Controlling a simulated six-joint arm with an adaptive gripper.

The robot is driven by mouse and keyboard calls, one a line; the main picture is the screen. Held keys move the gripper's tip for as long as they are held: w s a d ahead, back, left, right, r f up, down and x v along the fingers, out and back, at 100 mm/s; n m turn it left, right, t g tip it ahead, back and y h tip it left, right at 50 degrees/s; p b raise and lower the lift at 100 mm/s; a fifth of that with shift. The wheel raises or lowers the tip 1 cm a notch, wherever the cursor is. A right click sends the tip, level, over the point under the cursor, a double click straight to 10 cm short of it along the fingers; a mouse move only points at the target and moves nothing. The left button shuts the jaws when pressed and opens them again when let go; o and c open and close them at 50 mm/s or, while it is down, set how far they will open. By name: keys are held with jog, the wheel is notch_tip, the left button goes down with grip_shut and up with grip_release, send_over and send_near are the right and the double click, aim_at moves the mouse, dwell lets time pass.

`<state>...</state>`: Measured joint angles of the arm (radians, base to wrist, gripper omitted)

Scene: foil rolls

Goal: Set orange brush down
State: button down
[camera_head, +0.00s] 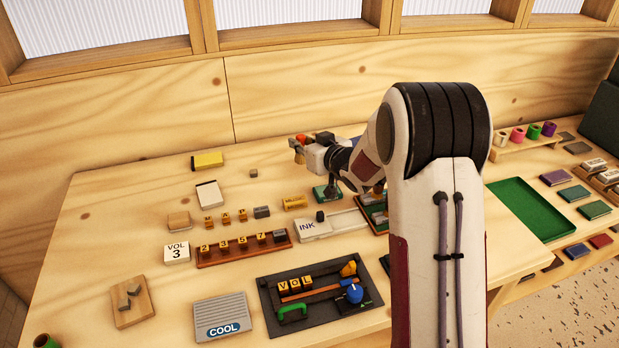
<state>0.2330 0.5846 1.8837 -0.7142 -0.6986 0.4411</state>
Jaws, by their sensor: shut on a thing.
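My gripper (298,146) is above the back middle of the table, small and far off in the head view. Small orange and red bits show at its fingertips. I take the orange one to be the orange brush (299,157), held in the jaws clear of the tabletop. Its full shape and tilt are too small to tell, and part of it is hidden by the gripper.
A dark tray (268,318) with VOL blocks and a blue-knobbed tool lies in front. An INK pad (312,228), a number rack (218,261) and small blocks lie behind it. A green tray (530,208) is at right.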

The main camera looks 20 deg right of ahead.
jog(key=w+d+n+y, duration=0.2)
jog(key=w+d, duration=0.1)
jog(key=w, duration=0.2)
jog(key=shift+d+g+y, duration=0.3)
jog(key=shift+d+g, duration=0.1)
jog(key=shift+f, duration=0.1)
notch_tip(320, 180, down, 6)
dwell(0.7)
jog(key=shift+f, duration=0.2)
jog(key=shift+f, duration=1.7)
jog(key=shift+f, duration=0.3)
jog(key=c, duration=1.9)
grip_release()
jog(key=shift+f, duration=0.1)
